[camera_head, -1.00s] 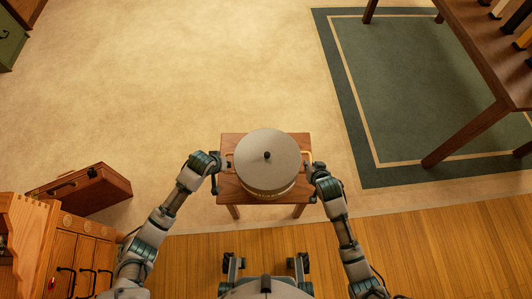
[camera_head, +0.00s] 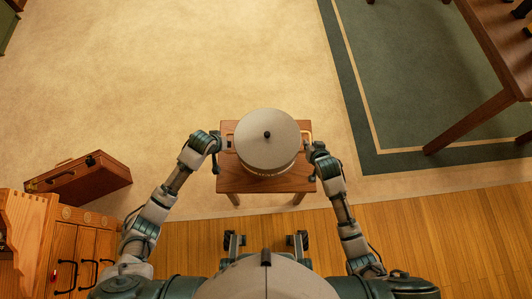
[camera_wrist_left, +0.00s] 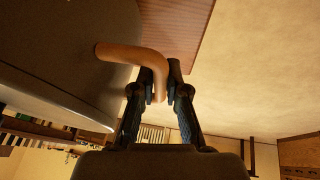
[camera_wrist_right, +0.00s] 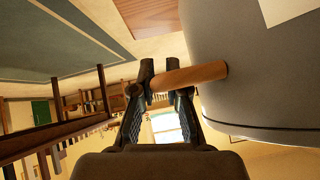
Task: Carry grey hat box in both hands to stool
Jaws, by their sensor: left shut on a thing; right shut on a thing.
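The grey hat box (camera_head: 267,130) is round and upright, with a pale lid and a dark knob. It overlaps the wooden stool (camera_head: 237,182) in the head view; I cannot tell whether it touches the top. My left gripper (camera_head: 221,148) is shut on the box's left handle (camera_wrist_left: 120,53), seen close in the left wrist view. My right gripper (camera_head: 309,151) is shut on the right handle (camera_wrist_right: 195,75), seen in the right wrist view. The stool's edge (camera_wrist_left: 200,18) shows beyond the box in the left wrist view. The box's underside is hidden.
A brown case (camera_head: 85,182) lies on the floor at the left, by a wooden cabinet (camera_head: 85,235) with dark handles. A wooden table (camera_head: 500,40) stands on a green rug (camera_head: 420,70) at the right. The pale floor beyond the stool is clear.

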